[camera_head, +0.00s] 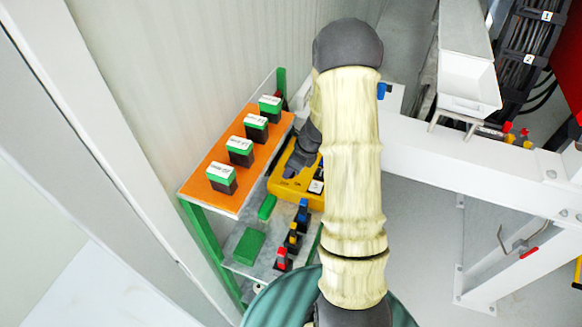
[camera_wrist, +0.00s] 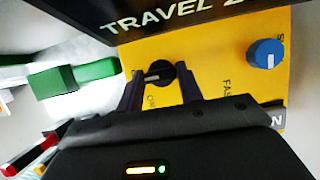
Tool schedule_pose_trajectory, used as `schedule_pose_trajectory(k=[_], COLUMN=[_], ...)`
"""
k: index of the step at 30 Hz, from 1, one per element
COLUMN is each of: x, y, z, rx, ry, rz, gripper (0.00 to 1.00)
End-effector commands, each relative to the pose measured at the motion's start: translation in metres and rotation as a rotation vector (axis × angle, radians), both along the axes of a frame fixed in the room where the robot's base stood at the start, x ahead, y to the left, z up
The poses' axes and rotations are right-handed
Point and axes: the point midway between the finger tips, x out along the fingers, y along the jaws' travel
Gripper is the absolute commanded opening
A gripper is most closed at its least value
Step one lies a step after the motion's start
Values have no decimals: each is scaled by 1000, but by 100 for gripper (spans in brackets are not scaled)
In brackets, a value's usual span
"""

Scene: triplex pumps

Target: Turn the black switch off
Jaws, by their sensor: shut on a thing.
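The black switch (camera_wrist: 165,72) is a round knob with a pale pointer mark on the yellow panel (camera_wrist: 215,65), in the wrist view. The pointer lies roughly sideways, toward the left of the picture. My gripper (camera_wrist: 157,74) has a finger on each side of the knob and is shut on it. Lettering beside the knob is partly hidden by the fingers. In the head view, the yellow box (camera_head: 287,187) sits on a shelf, and my arm hides the switch.
A blue knob (camera_wrist: 265,53) is on the same panel to the right. A dark plate reading "TRAVEL" (camera_wrist: 150,22) stands above the switch. In the head view, several green-topped black units stand on the orange shelf (camera_head: 205,196), and a white frame (camera_head: 440,150) is at right.

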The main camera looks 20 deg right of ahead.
Motion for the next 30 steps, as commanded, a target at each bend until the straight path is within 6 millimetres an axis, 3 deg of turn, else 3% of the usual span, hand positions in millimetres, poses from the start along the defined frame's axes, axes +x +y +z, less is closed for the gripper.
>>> schedule_pose_trajectory(k=[5,6,7,20,30], x=[2,2,2,-1,-17], y=[0,0,0,-2,-17], z=[2,2,2,9,63], rx=[0,0,0,-1,-2], ry=[-5,-5,-5,-4,-6], rz=[-2,-2,-2,2,0], gripper=[14,42,45,45,45])
